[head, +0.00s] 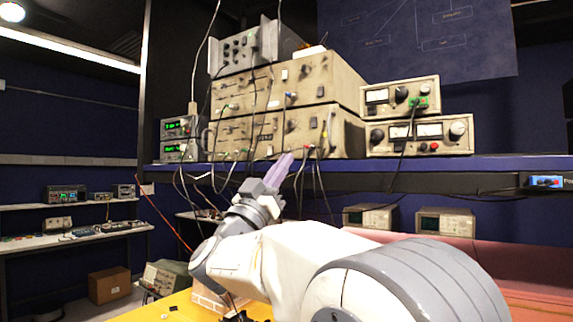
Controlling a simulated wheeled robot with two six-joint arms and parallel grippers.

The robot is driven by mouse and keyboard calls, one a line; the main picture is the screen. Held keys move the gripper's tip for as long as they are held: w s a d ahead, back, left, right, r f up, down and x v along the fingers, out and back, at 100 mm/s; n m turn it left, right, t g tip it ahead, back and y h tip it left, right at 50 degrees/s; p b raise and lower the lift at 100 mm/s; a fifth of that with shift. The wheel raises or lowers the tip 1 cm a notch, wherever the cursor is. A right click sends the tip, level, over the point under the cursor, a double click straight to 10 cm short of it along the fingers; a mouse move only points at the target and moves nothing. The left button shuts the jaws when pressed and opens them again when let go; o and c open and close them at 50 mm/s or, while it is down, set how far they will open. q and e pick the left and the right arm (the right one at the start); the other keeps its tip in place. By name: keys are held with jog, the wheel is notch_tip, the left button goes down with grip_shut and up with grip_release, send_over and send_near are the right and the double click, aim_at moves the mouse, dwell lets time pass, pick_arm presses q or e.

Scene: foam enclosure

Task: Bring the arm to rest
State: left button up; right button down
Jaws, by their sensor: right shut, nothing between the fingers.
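My right gripper (279,171) shows at the end of my white and grey right arm, which comes in from the lower right and reaches toward the middle. Its pale purple fingers point up and to the right and are shut with nothing between them. They appear in front of the shelf edge; whether they touch it or the hanging cables cannot be told. My left gripper is not in view.
A shelf (500,163) holds stacked beige instruments (270,133) and meters (418,134), with cables hanging below. A yellow surface (180,308) lies under my arm. A cardboard box (109,285) and a side bench (70,238) stand at left.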

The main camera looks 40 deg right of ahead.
jog(key=shift+w, duration=0.1)
dwell(0.4)
jog(key=w+a+f+n+t+y, duration=0.5)
jog(key=a+f+n+y, duration=0.3)
jog(key=a+y, duration=0.3)
jog(key=w+a+f+n+t+y, duration=0.5)
jog(key=w+a+f+n+y, duration=0.15)
jog(key=a+y, duration=0.45)
jog(key=s+a+f+n+g+y, duration=0.25)
jog(key=s+a+f+y, duration=0.2)
jog(key=f, duration=0.25)
jog(key=s+a+f+n+g+y, duration=0.2)
jog(key=s+a+f+g+y, duration=0.15)
jog(key=a+f, duration=0.3)
jog(key=s+a+f+n+g+h, duration=0.2)
jog(key=s+f+g, duration=0.7)
jog(key=s+f, duration=0.8)
jog(key=s+d+f+g+h, duration=0.1)
jog(key=s+d+g, duration=0.1)
jog(key=s, duration=0.3)
jog(key=s+d+f+g+h, duration=0.1)
jog(key=s+d+f+g, duration=0.1)
jog(key=s, duration=0.3)
jog(key=shift+s+d+f+h, duration=0.25)
jog(key=shift+s+d+h, duration=0.05)
jog(key=shift+s+d, duration=0.15)
jog(key=shift+w, duration=0.1)
